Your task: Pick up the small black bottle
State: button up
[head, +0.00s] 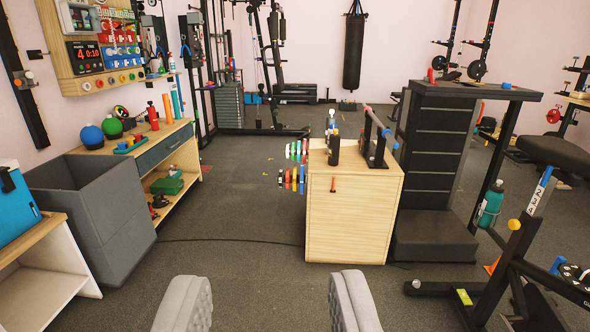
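A small black bottle (334,151) appears to stand upright near the left side of the top of a light wooden cabinet (353,215). A small object with a pale rounded top (332,117) shows just above it, and I cannot tell if it is part of the bottle. My gripper (268,290) shows as two grey padded fingers at the bottom edge. They are wide apart with only floor between them. The gripper is open and empty, well short of the cabinet and bottle.
A black rack with a rod (376,140) stands right of the bottle. Coloured items (293,178) stick out from the cabinet's left side. A grey bin (95,205) and wooden shelf (172,152) stand left. Gym equipment (520,265) is at right. The middle floor is clear except a thin cable.

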aim_at(334, 148)
jog(key=i, duration=1.65)
jog(key=i+z, duration=0.1)
jog(key=i, duration=0.45)
jog(key=i+j+z, duration=0.1)
jog(key=i, duration=0.4)
jog(key=i+j+z, duration=0.1)
jog(key=i, duration=0.45)
